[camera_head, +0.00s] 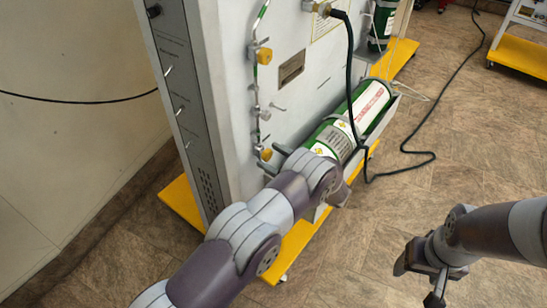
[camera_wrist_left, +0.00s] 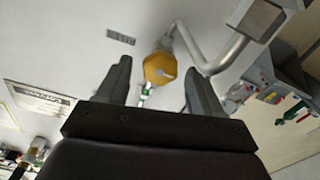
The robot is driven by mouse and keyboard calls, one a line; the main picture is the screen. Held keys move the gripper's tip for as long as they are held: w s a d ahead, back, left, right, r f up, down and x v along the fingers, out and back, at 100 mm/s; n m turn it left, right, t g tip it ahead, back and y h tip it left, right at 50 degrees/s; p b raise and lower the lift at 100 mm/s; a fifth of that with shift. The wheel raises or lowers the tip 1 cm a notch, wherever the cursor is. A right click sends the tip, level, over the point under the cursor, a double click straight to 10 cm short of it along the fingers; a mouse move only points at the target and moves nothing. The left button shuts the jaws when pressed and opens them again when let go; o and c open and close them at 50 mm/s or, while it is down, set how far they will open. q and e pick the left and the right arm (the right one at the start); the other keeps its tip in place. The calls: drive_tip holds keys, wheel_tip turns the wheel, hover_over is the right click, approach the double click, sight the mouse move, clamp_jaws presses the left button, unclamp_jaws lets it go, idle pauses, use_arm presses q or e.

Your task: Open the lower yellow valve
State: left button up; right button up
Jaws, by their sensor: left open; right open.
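The lower yellow valve (camera_head: 266,154) is a small yellow knob on the pipe line of the grey panel. In the left wrist view the yellow knob (camera_wrist_left: 160,68) appears between the two fingertips, with gaps on both sides. My left gripper (camera_head: 274,158) is open and faces the panel close to this knob; its depth around the knob is hard to tell. Its dark fingers also show in the left wrist view (camera_wrist_left: 157,75). The upper yellow valve (camera_head: 264,56) is higher on the same line. My right gripper (camera_head: 418,279) is open and empty over the floor.
A green and white gas cylinder (camera_head: 352,120) lies in a holder right of the panel, beside my left wrist. A black hose (camera_head: 350,80) hangs down to the floor. The cabinet stands on a yellow base (camera_head: 183,205). A bent metal pipe (camera_wrist_left: 195,55) runs close to the knob.

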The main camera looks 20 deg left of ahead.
use_arm(q)
drive_tip(key=c, duration=1.1)
drive_tip(key=shift+o, duration=0.2)
drive_tip(key=n+b, duration=0.2)
drive_tip(key=shift+f+n, duration=0.25)
drive_tip(key=shift+n, duration=0.05)
drive_tip(key=shift+s+r+n, duration=0.1)
drive_tip(key=shift+r+n, duration=0.05)
drive_tip(key=shift+n, duration=0.65)
drive_tip(key=shift+r, duration=0.1)
drive_tip(key=o, duration=1.1)
drive_tip(key=shift+c, duration=0.2)
